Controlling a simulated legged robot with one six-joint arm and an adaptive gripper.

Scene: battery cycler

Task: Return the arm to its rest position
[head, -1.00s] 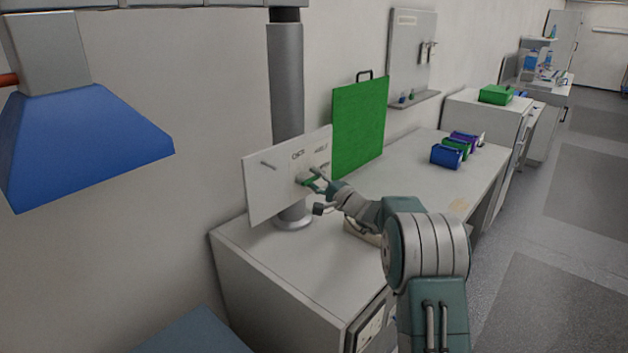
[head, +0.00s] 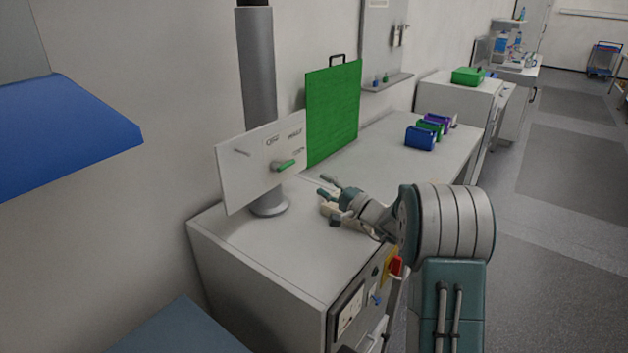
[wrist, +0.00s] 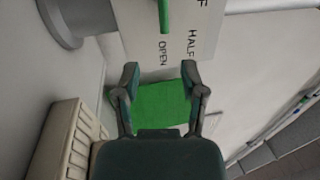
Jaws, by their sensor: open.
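My gripper (head: 330,186) is open and empty above the bench, to the right of the white valve panel (head: 236,178). The panel's green handle (head: 284,165) shows clear of the fingers. In the wrist view my gripper (wrist: 160,82) has its two fingers spread. The panel (wrist: 188,38) with its lettering, including "OPEN" and "HALF", lies beyond the fingers, and the green handle (wrist: 164,14) shows at the top. My arm is bent and reaches in from the right over the front of the bench.
A grey post (head: 259,75) stands behind the panel. A green board (head: 334,110) leans at the wall. Blue, green and purple bins (head: 420,138) stand farther along the bench. A blue hood (head: 60,130) hangs at left. A red switch (head: 396,265) is on the bench front. The floor at right is clear.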

